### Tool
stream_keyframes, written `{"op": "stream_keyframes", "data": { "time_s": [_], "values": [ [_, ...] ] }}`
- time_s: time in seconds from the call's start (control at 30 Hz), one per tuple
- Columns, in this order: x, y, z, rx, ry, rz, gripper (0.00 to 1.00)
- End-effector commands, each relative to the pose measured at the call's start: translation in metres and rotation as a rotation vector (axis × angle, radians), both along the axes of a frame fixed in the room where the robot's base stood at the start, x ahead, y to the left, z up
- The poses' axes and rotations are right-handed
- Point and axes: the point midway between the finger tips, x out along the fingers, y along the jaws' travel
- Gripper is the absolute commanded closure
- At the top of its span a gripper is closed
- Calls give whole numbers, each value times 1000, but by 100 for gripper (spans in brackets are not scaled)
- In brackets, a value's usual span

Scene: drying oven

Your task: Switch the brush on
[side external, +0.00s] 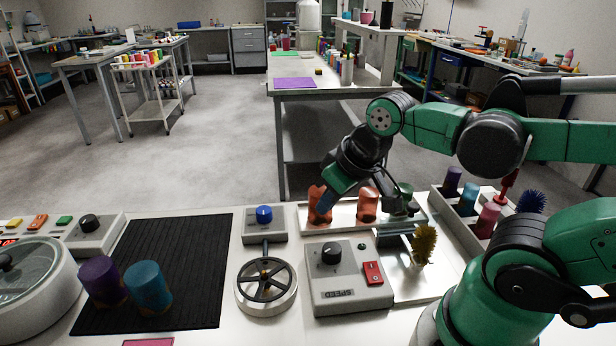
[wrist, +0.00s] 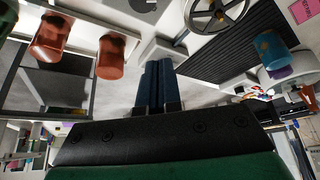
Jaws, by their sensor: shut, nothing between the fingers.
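A yellow bristle brush (side external: 425,243) stands upright at the right of the bench in the side view. A grey control box marked SPEED (side external: 340,294) is left of it, with a black knob (side external: 331,253) and a red rocker switch (side external: 373,272). My gripper (side external: 326,203) is above the back of the bench, by the orange cups and apart from the SPEED box. Its blue fingers (wrist: 158,66) are together and empty in the wrist view. The switch and the brush are not clearly seen in the wrist view.
Orange cups (side external: 367,206) stand in a white tray behind the SPEED box. A handwheel (side external: 266,284) and a box with a blue button (side external: 264,214) are left of it. Two cups stand on a black mat (side external: 200,255). A rack of bottles (side external: 463,219) is at the right.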

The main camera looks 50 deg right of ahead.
Motion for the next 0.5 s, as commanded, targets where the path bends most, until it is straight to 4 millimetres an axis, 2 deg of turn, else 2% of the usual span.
{"op": "stream_keyframes", "data": {
  "time_s": [0.1, 0.17, 0.5],
  "values": [
    [15, 12, 5, -6, -126, 56, 100],
    [18, 14, 7, -8, -152, 64, 100],
    [15, 12, 9, 8, -129, 26, 100]
  ]
}}
